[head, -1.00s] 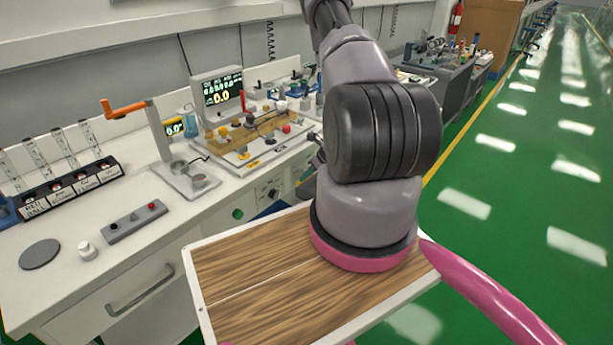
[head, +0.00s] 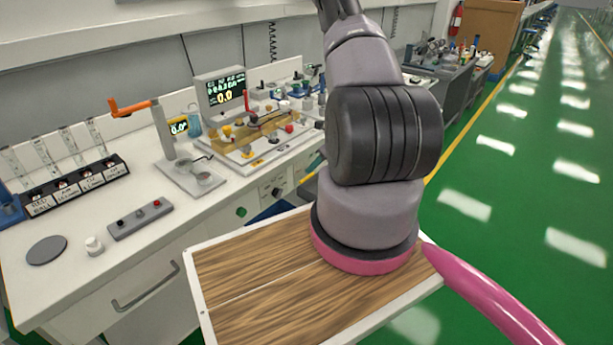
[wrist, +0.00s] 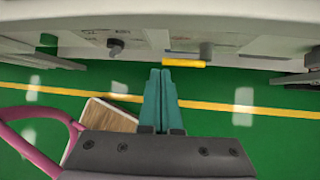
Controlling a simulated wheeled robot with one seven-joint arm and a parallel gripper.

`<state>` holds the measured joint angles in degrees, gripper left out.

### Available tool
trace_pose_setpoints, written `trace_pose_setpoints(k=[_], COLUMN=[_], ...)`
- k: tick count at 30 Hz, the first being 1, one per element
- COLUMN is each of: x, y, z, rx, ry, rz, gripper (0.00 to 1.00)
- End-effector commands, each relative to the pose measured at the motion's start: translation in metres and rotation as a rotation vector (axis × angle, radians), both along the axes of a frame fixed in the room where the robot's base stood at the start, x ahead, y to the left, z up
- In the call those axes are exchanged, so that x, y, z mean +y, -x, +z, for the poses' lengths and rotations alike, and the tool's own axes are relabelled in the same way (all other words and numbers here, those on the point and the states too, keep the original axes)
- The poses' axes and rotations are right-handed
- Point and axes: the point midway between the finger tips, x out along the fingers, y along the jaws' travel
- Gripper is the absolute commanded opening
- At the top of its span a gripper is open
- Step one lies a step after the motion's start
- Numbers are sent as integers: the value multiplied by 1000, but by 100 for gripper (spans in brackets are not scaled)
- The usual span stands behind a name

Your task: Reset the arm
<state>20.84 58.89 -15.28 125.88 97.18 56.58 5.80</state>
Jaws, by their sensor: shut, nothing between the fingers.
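My gripper (wrist: 161,88) shows in the wrist view with its two teal fingers together and nothing between them. It points toward the front of a cart or bench with a dark knob (wrist: 115,46) and a yellow-handled part (wrist: 184,63), and looks apart from both. In the head view my arm rises from its pink-ringed base on my wood-topped platform, and its upper end leaves the top of the picture. The gripper itself does not show in the head view.
A white workbench (head: 150,235) on the left carries a monitor (head: 222,92), an orange-handled stand (head: 160,130), a labelled vial rack (head: 75,188) and a grey switch bar (head: 140,219). Another cart (head: 455,85) stands behind my arm. The green floor (head: 520,230) on the right is clear.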

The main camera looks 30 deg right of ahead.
Motion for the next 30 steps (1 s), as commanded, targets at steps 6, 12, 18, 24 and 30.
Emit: trace_pose_setpoints(k=[6,12,18,24,30], x=[-12,-16,-18,-8,42], y=[25,39,43,34,8], z=[42,63,68,86,172], rx=[-3,-1,-1,-33,-180], ry=[3,2,1,8,56], rz=[-4,-3,-3,52,340], gripper=[0,0,0,0,0])
